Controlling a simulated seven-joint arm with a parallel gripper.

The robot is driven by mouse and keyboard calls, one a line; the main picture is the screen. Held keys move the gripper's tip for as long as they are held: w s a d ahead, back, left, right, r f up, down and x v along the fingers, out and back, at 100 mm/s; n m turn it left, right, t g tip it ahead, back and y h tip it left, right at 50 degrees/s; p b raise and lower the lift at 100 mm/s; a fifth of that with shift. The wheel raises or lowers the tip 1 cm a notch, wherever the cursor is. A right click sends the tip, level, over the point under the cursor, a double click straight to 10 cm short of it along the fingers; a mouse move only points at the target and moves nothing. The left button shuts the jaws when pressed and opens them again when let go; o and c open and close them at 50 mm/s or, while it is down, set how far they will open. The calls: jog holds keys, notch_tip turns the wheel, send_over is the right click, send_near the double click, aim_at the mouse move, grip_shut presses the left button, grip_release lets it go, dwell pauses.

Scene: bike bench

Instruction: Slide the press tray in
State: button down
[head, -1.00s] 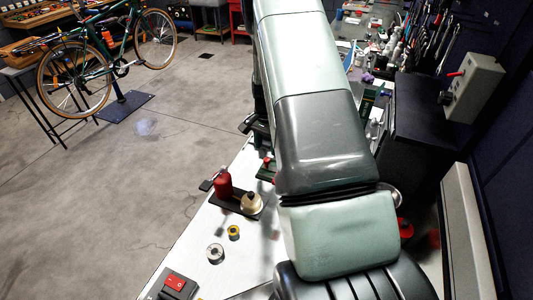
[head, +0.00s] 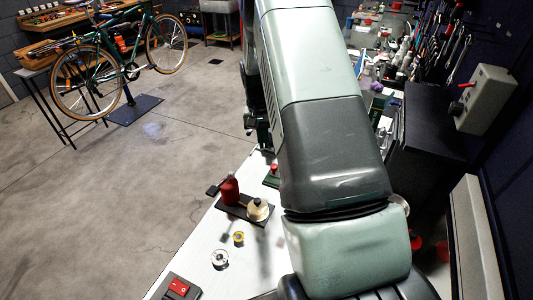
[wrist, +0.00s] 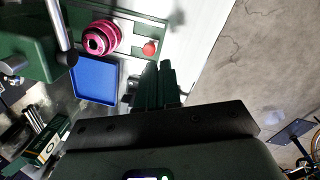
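In the wrist view a green slotted plate (wrist: 128,28), which looks like the press tray, lies at the top beside a large green body (wrist: 25,45), likely the press. A red knob (wrist: 150,48) is on the plate's right part and a pink ring-shaped part (wrist: 101,38) is to its left. The red knob also shows at the arm's left edge in the head view (head: 274,169). My gripper (wrist: 158,66) points toward the knob, its dark green fingers close together with only a narrow gap. Nothing is visibly held. My arm hides most of the press area in the head view.
A blue tray (wrist: 95,79) lies below the pink part. Open floor lies left of the bench.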

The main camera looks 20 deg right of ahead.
jog(key=w+a+n+h, duration=0.3)
jog(key=a+n, duration=0.4)
jog(key=n, duration=1.2)
jog(key=x, duration=0.9)
jog(key=shift+s+f, duration=0.15)
jog(key=shift+s, duration=0.15)
jog(key=shift+s+d+f, duration=0.1)
jog(key=shift+s+d, duration=0.05)
jog(key=shift+d, duration=0.45)
jog(key=shift+s+d+f, duration=0.1)
jog(key=shift+s+d, duration=0.05)
jog(key=shift+d, duration=0.45)
jog(key=shift+s+d, duration=0.25)
jog(key=shift+d, duration=0.55)
jog(key=shift+s+d, duration=1.85)
jog(key=shift+s, duration=0.05)
